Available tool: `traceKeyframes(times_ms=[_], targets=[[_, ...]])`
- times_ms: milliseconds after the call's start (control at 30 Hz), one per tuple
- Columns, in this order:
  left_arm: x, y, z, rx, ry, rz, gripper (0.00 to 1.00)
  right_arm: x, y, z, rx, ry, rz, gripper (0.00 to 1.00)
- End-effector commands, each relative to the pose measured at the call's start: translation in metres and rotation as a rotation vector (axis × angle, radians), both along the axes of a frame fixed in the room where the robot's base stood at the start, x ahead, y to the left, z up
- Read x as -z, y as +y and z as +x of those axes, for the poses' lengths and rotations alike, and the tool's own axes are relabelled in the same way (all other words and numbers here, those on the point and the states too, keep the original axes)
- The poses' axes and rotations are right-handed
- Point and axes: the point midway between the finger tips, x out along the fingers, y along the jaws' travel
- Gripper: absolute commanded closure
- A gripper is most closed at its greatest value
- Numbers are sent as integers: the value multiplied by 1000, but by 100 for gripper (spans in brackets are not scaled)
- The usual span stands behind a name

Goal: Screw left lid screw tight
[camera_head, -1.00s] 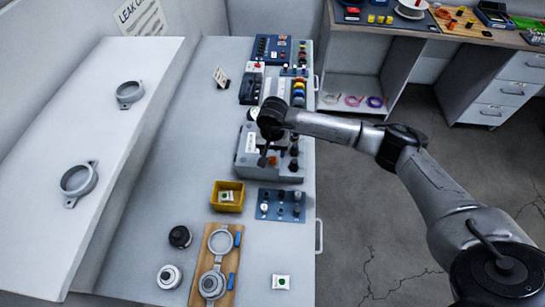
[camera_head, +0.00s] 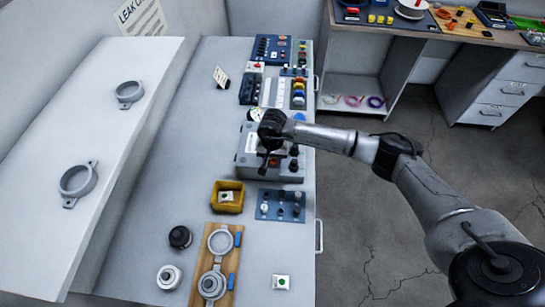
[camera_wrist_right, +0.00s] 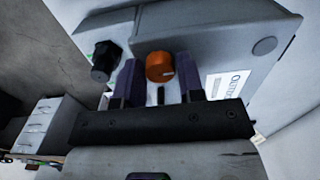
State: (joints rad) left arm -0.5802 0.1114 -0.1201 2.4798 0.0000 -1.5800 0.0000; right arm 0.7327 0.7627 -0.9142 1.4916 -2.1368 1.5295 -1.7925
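My right gripper (camera_head: 265,163) is over the grey box (camera_head: 246,155) on the bench in the head view. In the right wrist view its two dark fingers (camera_wrist_right: 158,78) are apart. An orange knob (camera_wrist_right: 160,67) on the box's face shows between the fingertips; I cannot tell whether it is touched. A thin dark upright piece (camera_wrist_right: 161,95) shows between the fingers below the knob. A black knob (camera_wrist_right: 104,62) stands left of the fingers. Which part is the left lid screw I cannot tell. The left gripper is not in view.
A yellow bin (camera_head: 217,195) and a blue mat with small parts (camera_head: 265,213) lie in front of the box. A wooden board (camera_head: 222,285) with grey rings lies further forward. A sloped white panel (camera_head: 110,150) stands at left. Bare bench lies left of the box.

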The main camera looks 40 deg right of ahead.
Motion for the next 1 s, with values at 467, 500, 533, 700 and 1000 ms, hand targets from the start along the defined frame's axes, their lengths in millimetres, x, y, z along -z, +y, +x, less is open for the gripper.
traceKeyframes(times_ms=[467,500,533,700,1000], targets=[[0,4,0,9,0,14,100,0,0,0,10,0,0,95],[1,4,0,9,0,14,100,0,0,0,17,0,0,95],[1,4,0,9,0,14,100,0,0,0,25,0,0,95],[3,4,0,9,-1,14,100,1,0,0,108,1,-1,95],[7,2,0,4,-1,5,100,0,0,0,373,0,0,95]])
